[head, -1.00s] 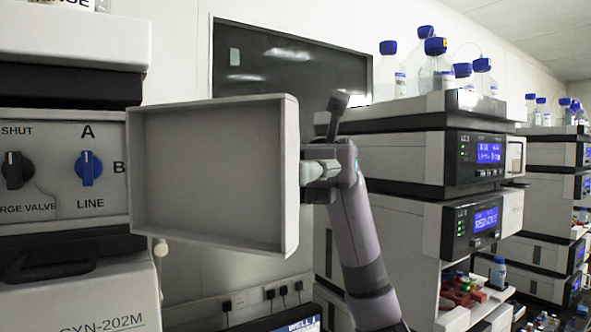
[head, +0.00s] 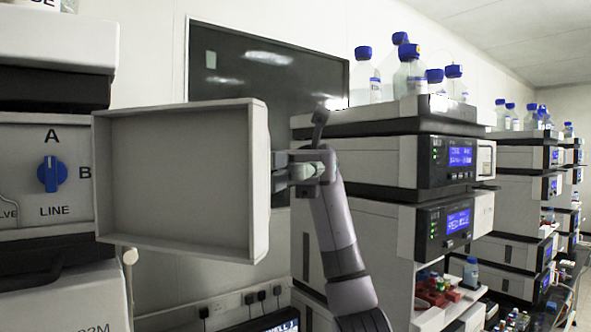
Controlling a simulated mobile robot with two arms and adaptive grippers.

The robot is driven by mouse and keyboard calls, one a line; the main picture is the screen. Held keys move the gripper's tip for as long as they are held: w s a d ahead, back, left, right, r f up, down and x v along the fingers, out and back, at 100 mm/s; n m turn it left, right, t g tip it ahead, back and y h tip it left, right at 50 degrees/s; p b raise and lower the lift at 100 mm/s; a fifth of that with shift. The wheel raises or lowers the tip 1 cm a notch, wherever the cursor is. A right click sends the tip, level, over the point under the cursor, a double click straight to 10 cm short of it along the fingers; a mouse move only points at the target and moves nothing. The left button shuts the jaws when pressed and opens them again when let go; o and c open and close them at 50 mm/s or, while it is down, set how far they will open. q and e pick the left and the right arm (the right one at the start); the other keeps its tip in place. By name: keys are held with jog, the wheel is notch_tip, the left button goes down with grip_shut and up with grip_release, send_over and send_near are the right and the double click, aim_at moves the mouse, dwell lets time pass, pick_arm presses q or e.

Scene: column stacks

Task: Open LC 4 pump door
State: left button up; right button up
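The pump door (head: 178,180) is a pale grey, shallow box-like panel. It stands swung out from the pump unit (head: 30,215) at the left, with its hollow inner side facing me. The uncovered pump front shows a blue A/B line valve knob (head: 51,174). My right gripper (head: 282,170) is at the door's right, free edge, its fingers against or just behind that edge. The fingertips are partly hidden by the door, so I cannot tell whether they grip it. My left gripper is not in view.
Stacked instrument modules with blue displays (head: 447,165) stand close behind my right arm. Bottles with blue caps (head: 408,75) stand on top. More stacks (head: 525,215) line the right side. A dark wall panel (head: 265,80) and power sockets (head: 250,298) are behind.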

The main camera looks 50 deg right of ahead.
jog(key=shift+v, duration=1.75)
